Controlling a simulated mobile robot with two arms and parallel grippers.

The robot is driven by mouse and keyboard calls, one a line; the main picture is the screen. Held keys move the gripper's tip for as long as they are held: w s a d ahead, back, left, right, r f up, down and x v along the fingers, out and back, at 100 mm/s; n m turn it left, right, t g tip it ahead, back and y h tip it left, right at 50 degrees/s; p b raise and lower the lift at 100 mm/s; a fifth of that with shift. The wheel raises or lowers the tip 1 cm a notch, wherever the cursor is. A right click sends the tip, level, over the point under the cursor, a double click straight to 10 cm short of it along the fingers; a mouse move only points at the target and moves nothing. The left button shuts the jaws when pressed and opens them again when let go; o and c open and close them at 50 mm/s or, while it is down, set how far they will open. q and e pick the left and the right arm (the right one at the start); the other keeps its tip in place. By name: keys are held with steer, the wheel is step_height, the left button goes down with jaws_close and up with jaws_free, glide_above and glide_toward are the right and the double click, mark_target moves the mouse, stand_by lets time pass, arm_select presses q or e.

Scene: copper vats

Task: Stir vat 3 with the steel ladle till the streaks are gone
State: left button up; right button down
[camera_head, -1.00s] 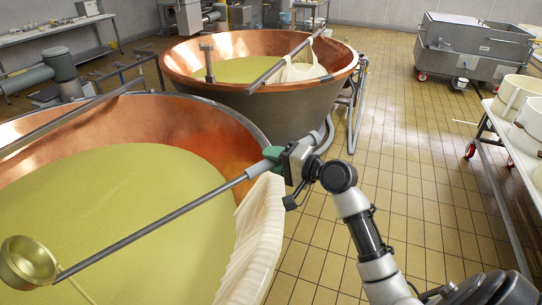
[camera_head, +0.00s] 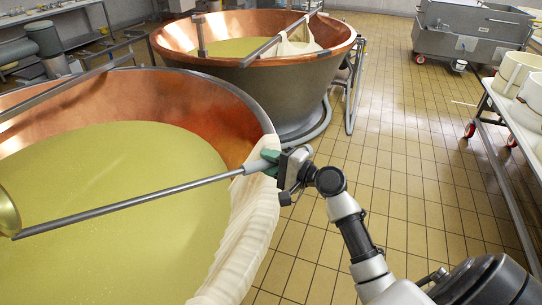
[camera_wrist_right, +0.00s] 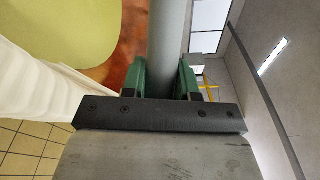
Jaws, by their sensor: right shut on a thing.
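The steel ladle (camera_head: 140,203) crosses the near copper vat (camera_head: 215,115), which holds yellow-green liquid (camera_head: 110,185). No vat number is readable. My right gripper (camera_head: 270,163) is at the vat's right rim, shut on the ladle's handle; in the right wrist view its green fingers (camera_wrist_right: 161,80) flank the grey handle (camera_wrist_right: 166,35). The ladle's bowl, partly cut off at the left edge of the head view, appears above the liquid, though its exact height is unclear. The visible liquid looks mostly even, with faint pale specks. My left gripper is out of view.
A pale cloth (camera_head: 250,225) hangs over the near vat's right rim, close under my right gripper. A second copper vat (camera_head: 290,90) stands behind. A white table (camera_head: 515,125) and grey wheeled tub (camera_head: 465,40) are at right. Tiled floor between is clear.

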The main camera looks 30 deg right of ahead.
steer(key=shift+m+t, duration=0.4)
steer(key=shift+m, duration=0.5)
steer(key=f+b, duration=0.1)
steer(key=f, duration=0.1)
steer(key=a+f+b, duration=0.1)
steer(key=f+b, duration=0.1)
steer(key=f, duration=0.1)
steer(key=f+b, duration=0.2)
steer(key=f, duration=0.1)
steer(key=shift+s+a+f, duration=0.1)
steer(key=shift+a+f, duration=0.05)
steer(key=shift+a, duration=0.15)
steer(key=shift+s, duration=0.1)
